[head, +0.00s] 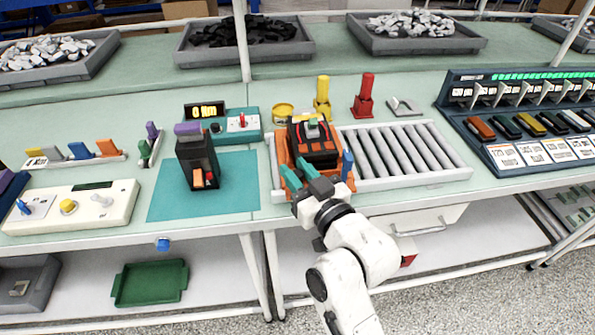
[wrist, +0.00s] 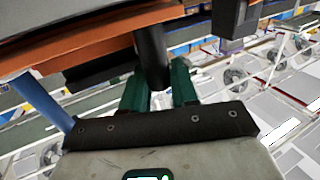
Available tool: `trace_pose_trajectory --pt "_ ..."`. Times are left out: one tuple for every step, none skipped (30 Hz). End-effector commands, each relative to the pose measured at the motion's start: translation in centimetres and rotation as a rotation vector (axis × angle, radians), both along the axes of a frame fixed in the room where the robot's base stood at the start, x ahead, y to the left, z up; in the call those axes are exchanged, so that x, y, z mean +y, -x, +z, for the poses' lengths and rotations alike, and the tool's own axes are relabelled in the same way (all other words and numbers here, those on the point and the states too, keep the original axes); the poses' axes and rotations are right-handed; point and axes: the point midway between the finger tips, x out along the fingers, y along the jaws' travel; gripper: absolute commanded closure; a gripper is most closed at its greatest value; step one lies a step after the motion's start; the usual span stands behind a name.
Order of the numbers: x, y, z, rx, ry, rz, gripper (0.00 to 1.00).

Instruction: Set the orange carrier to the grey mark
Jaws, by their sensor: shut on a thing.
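The orange carrier (head: 283,155) sits at the left end of the roller track and bears a black and orange breaker unit (head: 315,150). My gripper (head: 293,178) is at the carrier's near side, its green fingers reaching up to it. In the wrist view the green fingers (wrist: 160,88) are on either side of a dark round post (wrist: 151,58) beside the orange carrier edge (wrist: 95,48); the gripper is shut on this post, which looks like the carrier's handle. A blue lever (head: 347,164) stands at the carrier's right. I cannot make out the grey mark.
The grey roller track (head: 400,150) is clear right of the carrier. Another dark breaker (head: 197,158) stands on a teal mat (head: 236,190) to the left. Yellow (head: 322,100) and red (head: 364,98) posts stand behind the track. A switch panel (head: 525,120) is at right.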

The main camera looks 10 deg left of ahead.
Motion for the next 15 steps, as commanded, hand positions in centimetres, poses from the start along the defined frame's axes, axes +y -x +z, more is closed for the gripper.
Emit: trace_pose_trajectory --pt "0.0 0.0 0.0 0.000 0.000 0.000 1.00" --pt "0.0 0.0 0.0 0.000 0.000 0.000 1.00" --pt "0.0 0.0 0.0 0.000 0.000 0.000 1.00" --pt "0.0 0.0 0.0 0.000 0.000 0.000 1.00" --pt "0.0 0.0 0.0 0.000 0.000 0.000 1.00" --pt "0.0 0.0 0.0 0.000 0.000 0.000 1.00" --pt "0.0 0.0 0.0 0.000 0.000 0.000 1.00" --pt "0.0 0.0 0.0 0.000 0.000 0.000 1.00" --pt "0.0 0.0 0.0 0.000 0.000 0.000 1.00" --pt "-0.1 0.0 0.0 0.000 0.000 -0.001 1.00" --pt "-0.2 0.0 -0.1 0.000 0.000 -0.001 1.00" --pt "-0.3 -0.1 -0.1 0.000 0.000 -0.001 1.00" --pt "-0.5 -0.2 -0.2 -0.001 -0.001 -0.002 1.00" --pt "-0.7 -0.2 -0.2 -0.001 -0.001 -0.002 1.00" --pt "-1.1 -0.3 -0.3 -0.001 -0.001 -0.003 1.00"
